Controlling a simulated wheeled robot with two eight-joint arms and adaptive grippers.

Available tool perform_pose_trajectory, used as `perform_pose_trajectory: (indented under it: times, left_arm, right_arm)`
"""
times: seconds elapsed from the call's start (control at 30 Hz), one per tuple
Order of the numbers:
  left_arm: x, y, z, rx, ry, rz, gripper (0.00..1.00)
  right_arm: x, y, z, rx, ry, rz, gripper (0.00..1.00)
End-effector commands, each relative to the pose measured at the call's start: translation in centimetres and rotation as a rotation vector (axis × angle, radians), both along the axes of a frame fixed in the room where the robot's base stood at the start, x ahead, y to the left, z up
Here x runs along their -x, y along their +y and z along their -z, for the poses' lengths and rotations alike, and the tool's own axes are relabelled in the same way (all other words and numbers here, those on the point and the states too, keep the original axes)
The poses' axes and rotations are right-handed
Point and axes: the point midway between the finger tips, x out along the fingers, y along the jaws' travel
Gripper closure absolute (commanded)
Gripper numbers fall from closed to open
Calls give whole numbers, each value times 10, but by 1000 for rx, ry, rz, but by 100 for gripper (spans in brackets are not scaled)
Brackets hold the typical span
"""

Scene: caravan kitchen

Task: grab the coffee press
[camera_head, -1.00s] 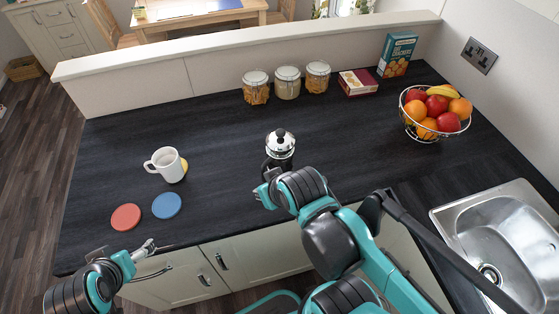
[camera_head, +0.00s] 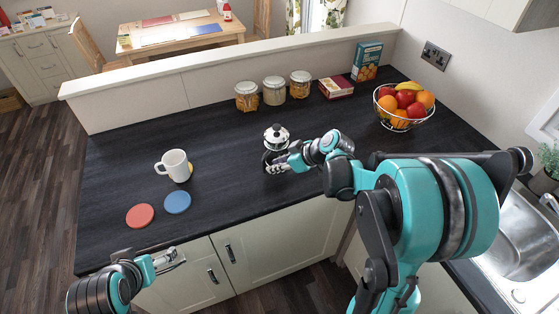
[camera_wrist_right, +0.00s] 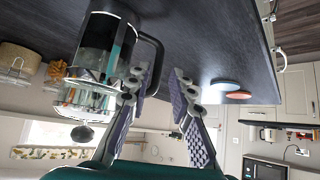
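The coffee press (camera_head: 277,135), glass with a metal frame and dark contents, stands upright on the dark counter. My right gripper (camera_head: 275,162) is at its near side, hiding its lower part in the head view. In the right wrist view, which is turned over, the press (camera_wrist_right: 88,98) is left of my right gripper (camera_wrist_right: 160,98). Its black handle (camera_wrist_right: 157,58) reaches towards the fingers. The two padded fingers are apart with nothing clearly gripped; whether they touch the handle is hard to tell. My left gripper (camera_head: 172,260) hangs by the counter's front edge, open and empty.
A white mug (camera_head: 174,165) and red (camera_head: 140,215) and blue (camera_head: 177,202) coasters lie left. Jars (camera_head: 274,90), a small box (camera_head: 336,88) and a cracker box (camera_head: 367,61) line the back. A fruit basket (camera_head: 403,125) and sink (camera_head: 522,245) are right.

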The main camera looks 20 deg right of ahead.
Motion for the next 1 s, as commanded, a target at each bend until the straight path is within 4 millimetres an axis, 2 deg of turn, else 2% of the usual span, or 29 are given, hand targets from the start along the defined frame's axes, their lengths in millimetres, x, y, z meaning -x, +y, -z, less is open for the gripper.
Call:
perform_pose_trajectory:
  times: [0.03,0.2,0.47,0.8,1.0]
  left_arm:
    - [0,0,7,0,0,0,13]
    - [0,0,16,0,0,0,13]
    - [0,0,21,0,0,0,13]
    - [0,0,40,0,0,0,13]
    - [0,0,38,0,0,0,13]
  right_arm:
    - [-6,6,10,1,0,-5,78]
    - [-22,18,31,2,1,-2,78]
    - [-33,26,41,2,1,-1,78]
    - [-62,46,71,1,2,0,78]
    - [-62,46,70,1,2,1,78]
